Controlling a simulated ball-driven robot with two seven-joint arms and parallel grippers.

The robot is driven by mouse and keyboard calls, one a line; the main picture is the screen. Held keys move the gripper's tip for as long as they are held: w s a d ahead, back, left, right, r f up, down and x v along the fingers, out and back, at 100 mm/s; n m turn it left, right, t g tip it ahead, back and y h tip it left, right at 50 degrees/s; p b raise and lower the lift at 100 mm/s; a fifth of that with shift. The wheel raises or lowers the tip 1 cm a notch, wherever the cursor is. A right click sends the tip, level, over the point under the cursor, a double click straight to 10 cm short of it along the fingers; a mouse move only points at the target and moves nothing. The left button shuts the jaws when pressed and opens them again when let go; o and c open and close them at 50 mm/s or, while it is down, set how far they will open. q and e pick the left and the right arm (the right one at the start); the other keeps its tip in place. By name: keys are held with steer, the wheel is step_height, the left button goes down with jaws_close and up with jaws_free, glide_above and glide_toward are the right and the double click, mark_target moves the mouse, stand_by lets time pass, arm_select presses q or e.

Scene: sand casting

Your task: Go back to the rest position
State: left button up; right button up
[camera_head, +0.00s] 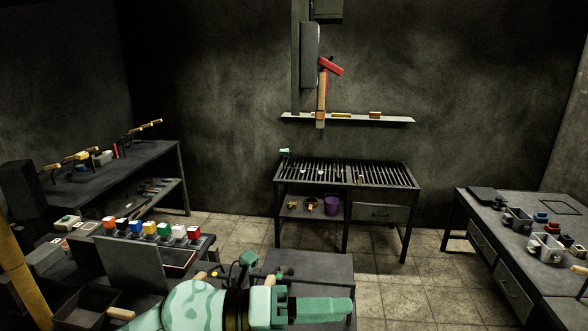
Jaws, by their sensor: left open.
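My left arm comes in at the bottom of the view, and its teal gripper (322,309) points to the right. The fingers overlap from this angle, and nothing shows held between them. The gripper is in front of a low dark table (318,266), and part of the tabletop is hidden behind the arm. My right gripper does not show.
A slatted grate table (345,174) stands at the back wall below a shelf (390,119). Benches with tools stand left (85,185) and right (492,240). The tiled floor (400,285) right of centre is clear.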

arm_select(q)
steer(key=w+a+r+n+t, duration=0.3)
steer(key=a+r+n+t, duration=0.2)
steer(key=n+t, duration=0.85)
steer(key=w+a+f+n+t+y, duration=0.1)
steer(key=a+f+n+t+y, duration=0.25)
steer(key=a+n+y, duration=0.3)
steer(key=w+a+f+n+t+y, duration=0.2)
steer(key=a+f+n+y, duration=0.2)
steer(key=a+n+y, duration=0.3)
steer(key=s+a+f+n+g+y, duration=0.8)
steer(key=s+a+f+g, duration=0.4)
steer(key=s+a+f, duration=0.45)
steer(key=s+d+f+g+h+b, duration=0.1)
steer(key=s+d+f, duration=0.1)
steer(key=f, duration=1)
steer(key=s+d+f+g+h+b, duration=0.1)
steer(key=s+d+f+g+b, duration=0.15)
steer(key=f, duration=0.85)
steer(key=s+d+f+b, duration=0.1)
steer(key=s+f, duration=0.1)
steer(key=f, duration=1)
steer(key=s+f+n+g+h+b, duration=0.1)
steer(key=s+f+n+g+b, duration=0.1)
steer(key=s+f, duration=1.5)
steer(key=s+g+b, duration=0.1)
steer(key=s, duration=0.1)
steer(key=shift+s+f+n+h, duration=0.3)
steer(key=shift+n+h, duration=0.05)
steer(key=shift+n, duration=0.05)
